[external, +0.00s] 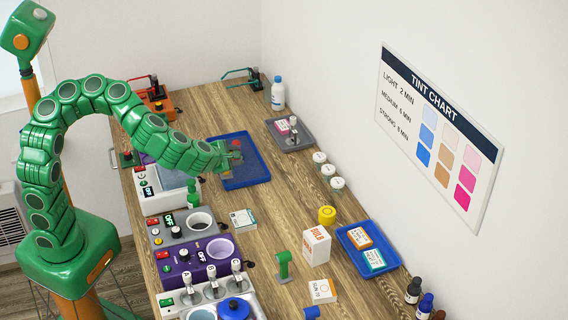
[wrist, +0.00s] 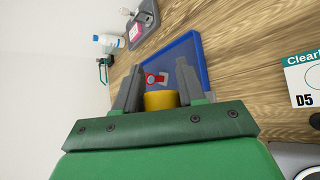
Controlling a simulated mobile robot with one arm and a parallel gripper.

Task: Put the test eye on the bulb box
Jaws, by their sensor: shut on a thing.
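My gripper (external: 232,155) is over the blue tray (external: 250,178) near the middle of the table. In the wrist view its two dark fingers (wrist: 159,92) are shut on a yellow round piece (wrist: 160,101), which I take for the test eye. A red ring-shaped part (wrist: 152,79) with a pale centre shows just beyond it; I cannot tell whether the two are joined. The bulb box (external: 316,246) is a white upright carton with orange lettering, farther right on the table and well apart from my gripper. The wrist view does not show it.
A yellow round thing (external: 327,215) stands behind the bulb box. A green upright stand (external: 284,265) and a small white carton (external: 322,290) are near it. Another blue tray (external: 368,247) holds cartons. Machines line the left edge.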

